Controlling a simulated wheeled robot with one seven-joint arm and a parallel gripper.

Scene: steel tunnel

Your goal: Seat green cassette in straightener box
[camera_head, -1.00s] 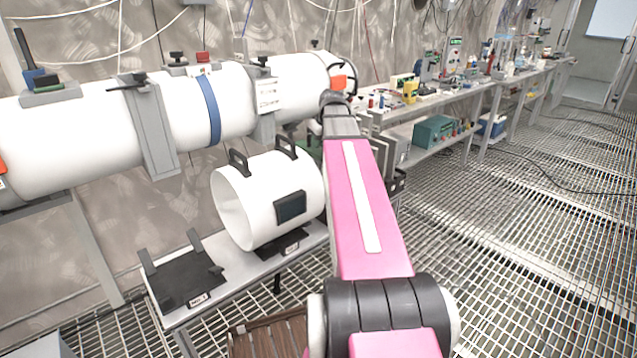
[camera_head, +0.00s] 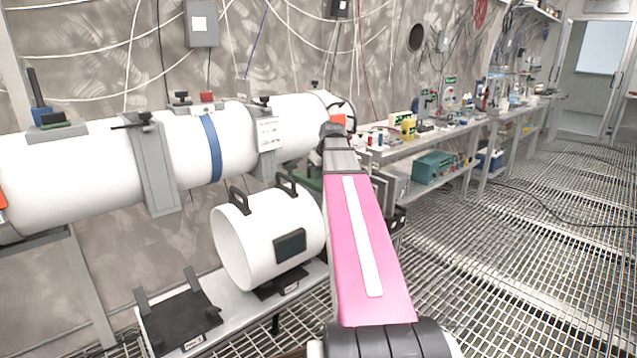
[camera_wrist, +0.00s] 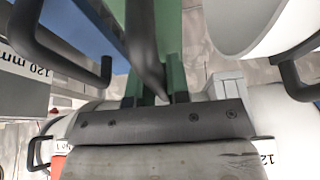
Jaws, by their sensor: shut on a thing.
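The green cassette (camera_wrist: 173,60) fills the upper middle of the wrist view, close to my gripper (camera_wrist: 155,98). A dark curved handle runs down in front of it to my jaws. My gripper is shut on the cassette, apparently by this handle; the exact contact is hard to see. In the head view a green part (camera_head: 312,182) shows beside my arm, which hides my gripper. A grey box (camera_head: 58,131) with green and blue parts sits on the white pipe at far left. I cannot tell whether it is the straightener box.
A long white pipe (camera_head: 90,165) runs along the wall. A white pipe section (camera_head: 262,235) with black handles sits on a low bench beside an empty black cradle (camera_head: 180,318). A cluttered workbench (camera_head: 465,130) stands at right. The grating floor (camera_head: 530,250) is largely open.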

